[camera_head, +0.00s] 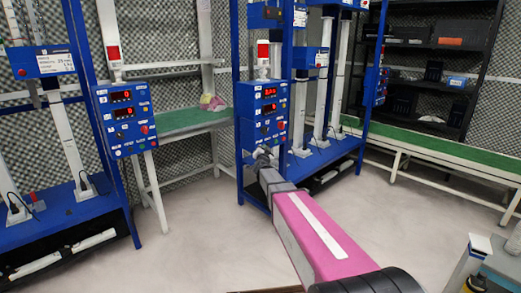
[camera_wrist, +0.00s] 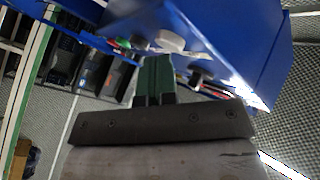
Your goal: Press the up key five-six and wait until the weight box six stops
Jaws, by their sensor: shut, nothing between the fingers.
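A blue control box (camera_head: 264,112) with red digit displays and several buttons hangs on the middle blue rig. Its labels are too small to read, so I cannot tell which button is up key five-six. My gripper (camera_head: 262,154) is shut and empty at the lower edge of this box. In the wrist view the closed fingers (camera_wrist: 154,78) point up at a blue box (camera_wrist: 225,45) and end close below a white round part (camera_wrist: 170,41). Contact with a key cannot be made out. Blue boxes ride on the rig's columns, one higher (camera_head: 263,15) and one lower (camera_head: 310,58); which is weight box six is unreadable.
Another rig with its own control box (camera_head: 124,118) stands at the left. A green-topped bench (camera_head: 185,122) is behind, and a long green-topped table (camera_head: 440,150) runs along the right below a black shelf (camera_head: 440,65). The pale floor (camera_head: 185,250) is clear.

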